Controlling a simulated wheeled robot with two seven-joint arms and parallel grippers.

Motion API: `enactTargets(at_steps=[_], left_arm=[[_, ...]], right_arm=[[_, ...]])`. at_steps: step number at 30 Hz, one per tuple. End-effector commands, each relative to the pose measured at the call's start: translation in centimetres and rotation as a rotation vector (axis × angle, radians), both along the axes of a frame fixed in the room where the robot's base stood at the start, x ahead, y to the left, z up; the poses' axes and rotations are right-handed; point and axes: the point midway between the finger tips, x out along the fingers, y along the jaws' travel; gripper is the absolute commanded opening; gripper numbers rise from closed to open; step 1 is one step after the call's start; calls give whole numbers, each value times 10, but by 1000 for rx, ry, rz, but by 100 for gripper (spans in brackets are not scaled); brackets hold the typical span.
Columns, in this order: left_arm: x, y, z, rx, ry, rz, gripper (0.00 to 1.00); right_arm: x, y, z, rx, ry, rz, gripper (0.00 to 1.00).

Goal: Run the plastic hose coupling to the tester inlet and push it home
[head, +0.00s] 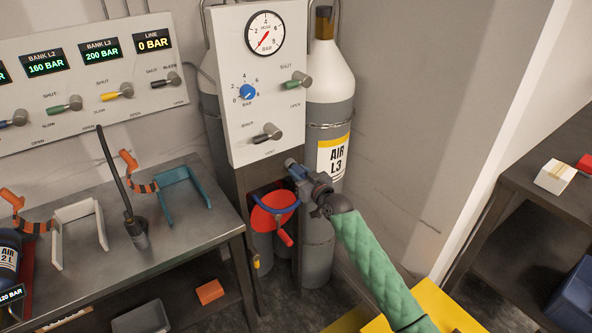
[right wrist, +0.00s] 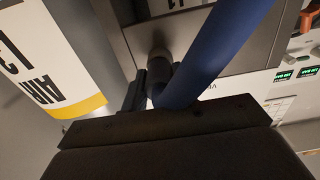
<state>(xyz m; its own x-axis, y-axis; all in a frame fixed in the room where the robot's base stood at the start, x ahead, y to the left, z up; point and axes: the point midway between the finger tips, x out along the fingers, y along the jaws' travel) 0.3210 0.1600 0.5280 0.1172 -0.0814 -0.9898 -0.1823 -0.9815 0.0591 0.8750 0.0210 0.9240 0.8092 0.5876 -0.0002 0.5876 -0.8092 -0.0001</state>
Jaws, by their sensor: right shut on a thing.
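The tester panel (head: 262,100) carries a HOSE BAR gauge (head: 264,33), a blue knob and two levers. My right gripper (head: 298,172) is just under the panel's lower right edge, shut on the plastic hose coupling, which its jaws mostly hide. A blue hose (head: 258,203) loops down from there in front of a red round part (head: 272,209). In the right wrist view the blue hose (right wrist: 205,55) runs up from the jaws (right wrist: 152,92). A grey cylindrical fitting (right wrist: 159,60) lies just beyond them; I cannot tell whether the coupling touches it. My left gripper is out of view.
The AIR L3 cylinder (head: 330,120) stands close behind and right of my right gripper. The metal bench (head: 185,235) at left holds a white cradle (head: 80,228), a teal cradle (head: 183,192) and a black hose with a fitting (head: 137,232). A dark side table (head: 525,200) stands at right.

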Motion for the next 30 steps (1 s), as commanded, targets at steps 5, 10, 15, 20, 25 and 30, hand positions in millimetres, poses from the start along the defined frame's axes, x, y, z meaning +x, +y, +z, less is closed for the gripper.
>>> enactTargets(at_steps=[5,10,15,20,25,30], left_arm=[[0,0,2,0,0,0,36],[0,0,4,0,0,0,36],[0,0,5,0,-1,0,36],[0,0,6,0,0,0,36],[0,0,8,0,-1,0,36],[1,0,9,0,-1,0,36]], right_arm=[[-4,-3,1,1,-1,0,0],[-7,-5,1,1,-1,0,0],[-10,-7,1,1,-1,0,0],[-13,-10,1,1,-1,0,0],[-17,-12,1,1,-1,0,0],[-20,-15,1,0,0,0,0]])
